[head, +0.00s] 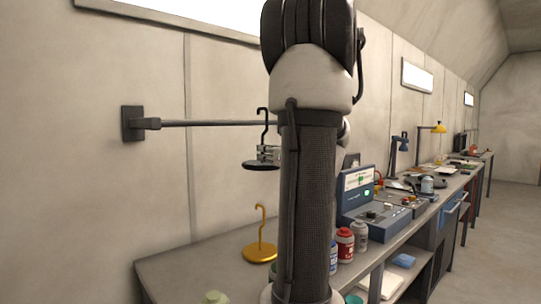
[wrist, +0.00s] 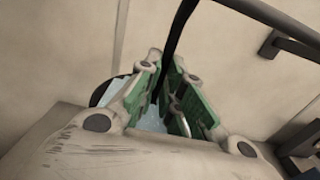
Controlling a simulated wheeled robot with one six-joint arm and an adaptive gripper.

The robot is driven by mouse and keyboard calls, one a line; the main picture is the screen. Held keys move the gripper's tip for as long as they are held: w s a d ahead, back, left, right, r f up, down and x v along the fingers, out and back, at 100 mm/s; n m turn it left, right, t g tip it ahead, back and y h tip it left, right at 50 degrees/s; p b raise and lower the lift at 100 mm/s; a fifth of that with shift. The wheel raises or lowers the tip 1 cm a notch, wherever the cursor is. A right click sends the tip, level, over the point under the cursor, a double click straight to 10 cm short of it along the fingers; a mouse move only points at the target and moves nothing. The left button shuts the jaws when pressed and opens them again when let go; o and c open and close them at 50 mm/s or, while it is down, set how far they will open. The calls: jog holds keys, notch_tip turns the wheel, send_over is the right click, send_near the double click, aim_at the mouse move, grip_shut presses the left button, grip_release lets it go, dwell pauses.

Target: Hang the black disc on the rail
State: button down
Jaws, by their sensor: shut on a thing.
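The black disc (head: 262,167) hangs level below my gripper (head: 268,153), with its hooked stem rising above the fingers. In the wrist view my gripper (wrist: 164,84) is shut on the dark stem of the black disc (wrist: 179,32), and part of the disc's dark edge shows to the left behind the fingers. The grey rail (head: 205,123) sticks out from a wall plate. In the head view the hook's bend shows slightly above the rail's line; whether it touches the rail I cannot tell. In the wrist view the rail (wrist: 262,14) is apart from the stem, to its right.
A yellow disc with a hook (head: 260,251) stands on the bench (head: 190,262) below. Bottles (head: 345,245) and a blue instrument (head: 375,215) stand farther right. My arm hides the rail's right part. The wall is close behind.

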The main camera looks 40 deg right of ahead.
aim_at(255, 161)
jog(key=shift+w+d, duration=0.15)
jog(key=shift+w, duration=2.5)
jog(key=shift+f, duration=1.1)
jog(key=c, duration=1.5)
grip_release()
jog(key=s, duration=1.2)
jog(key=shift+a, duration=0.35)
